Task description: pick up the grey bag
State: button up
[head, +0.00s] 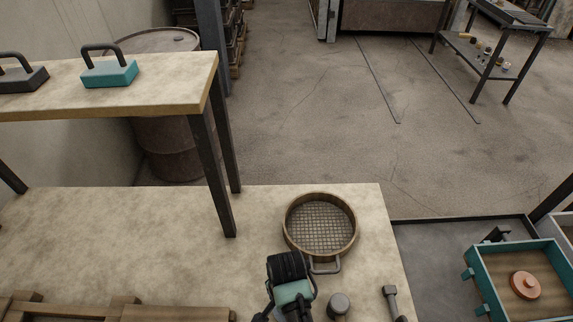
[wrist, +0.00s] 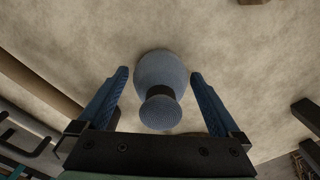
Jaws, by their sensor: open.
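The grey bag (wrist: 162,72) is a blue-grey rounded pouch with a dark band at its neck and a flared top. In the wrist view it stands on the pale tabletop. My gripper (wrist: 159,74) is open, with one blue finger on each side of the bag. A gap shows between each finger and the bag, so it is not gripped. In the head view a small grey rounded thing (head: 339,303) stands near the bottom edge; I cannot tell whether it is the bag. The fingertips are not clear there.
A round sieve (head: 320,226) with a wooden rim lies on the table (head: 130,235). Wooden frames (head: 180,313) lie at the bottom left. A raised shelf (head: 150,80) holds a teal block (head: 109,74) with a handle. A teal box (head: 485,290) stands at the right. The middle-left tabletop is clear.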

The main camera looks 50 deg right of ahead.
jog(key=shift+f, duration=0.15)
jog(key=c, duration=1.2)
